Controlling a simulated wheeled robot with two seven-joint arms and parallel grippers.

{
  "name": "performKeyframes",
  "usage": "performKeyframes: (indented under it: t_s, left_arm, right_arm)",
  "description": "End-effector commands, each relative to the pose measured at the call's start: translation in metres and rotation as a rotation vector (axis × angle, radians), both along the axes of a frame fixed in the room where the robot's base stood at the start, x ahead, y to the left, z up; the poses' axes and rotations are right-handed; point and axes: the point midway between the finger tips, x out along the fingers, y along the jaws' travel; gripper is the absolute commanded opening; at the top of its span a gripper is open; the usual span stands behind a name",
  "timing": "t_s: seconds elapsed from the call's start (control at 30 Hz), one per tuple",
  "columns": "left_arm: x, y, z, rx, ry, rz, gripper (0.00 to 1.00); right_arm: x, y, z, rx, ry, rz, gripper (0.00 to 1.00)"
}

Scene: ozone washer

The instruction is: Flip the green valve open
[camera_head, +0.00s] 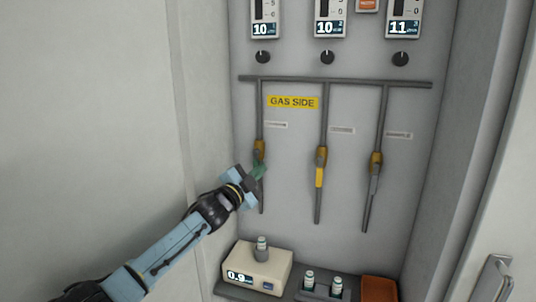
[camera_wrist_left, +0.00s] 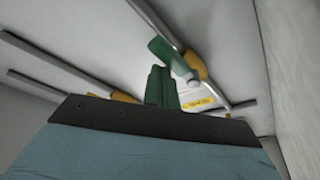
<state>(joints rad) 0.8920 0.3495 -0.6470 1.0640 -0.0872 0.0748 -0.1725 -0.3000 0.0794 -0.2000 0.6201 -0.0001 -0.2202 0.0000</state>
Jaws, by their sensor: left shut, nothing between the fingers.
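The green valve's brass body (camera_head: 259,150) sits on the leftmost of three vertical pipes. In the left wrist view its green handle (camera_wrist_left: 168,55) lies close to the brass body (camera_wrist_left: 195,64), at a slant to the pipe. In the head view the handle is mostly hidden behind my left gripper (camera_head: 257,170), and green shows at the fingertips. My left gripper (camera_wrist_left: 158,72) is shut and empty, its green fingers close to the handle. I cannot tell whether they touch it. My right gripper is not in view.
A valve with a yellow handle (camera_head: 319,177) and one with a grey handle (camera_head: 374,186) are on the pipes to the right. A beige meter (camera_head: 257,268) and small vials (camera_head: 309,280) stand below. A cabinet wall (camera_head: 205,120) is close on the left.

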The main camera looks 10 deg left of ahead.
Motion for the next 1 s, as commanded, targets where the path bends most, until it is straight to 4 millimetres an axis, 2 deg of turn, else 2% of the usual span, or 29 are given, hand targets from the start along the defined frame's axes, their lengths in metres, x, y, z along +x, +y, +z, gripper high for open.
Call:
performKeyframes:
  t_s: [0.07, 0.17, 0.33, 0.4, 0.7, 1.0]
  left_arm:
    - [0.001, 0.001, -0.004, 0.002, 0.008, 0.008, 0.0]
    - [0.0, -0.009, -0.003, -0.001, 0.007, 0.005, 0.0]
    - [-0.005, -0.044, -0.002, -0.004, 0.003, -0.002, 0.0]
    - [-0.014, -0.034, 0.001, 0.001, 0.007, 0.005, 0.0]
    - [-0.06, -0.013, 0.003, 0.002, 0.003, 0.002, 0.0]
    - [-0.09, 0.001, 0.002, 0.001, 0.0, 0.001, 0.0]
  right_arm:
    - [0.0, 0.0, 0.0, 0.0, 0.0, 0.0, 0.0]
    - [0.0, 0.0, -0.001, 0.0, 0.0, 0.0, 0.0]
    - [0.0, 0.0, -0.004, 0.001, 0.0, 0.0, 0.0]
    - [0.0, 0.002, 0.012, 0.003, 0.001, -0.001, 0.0]
    - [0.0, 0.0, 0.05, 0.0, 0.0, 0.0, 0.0]
    - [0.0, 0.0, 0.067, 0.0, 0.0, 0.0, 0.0]
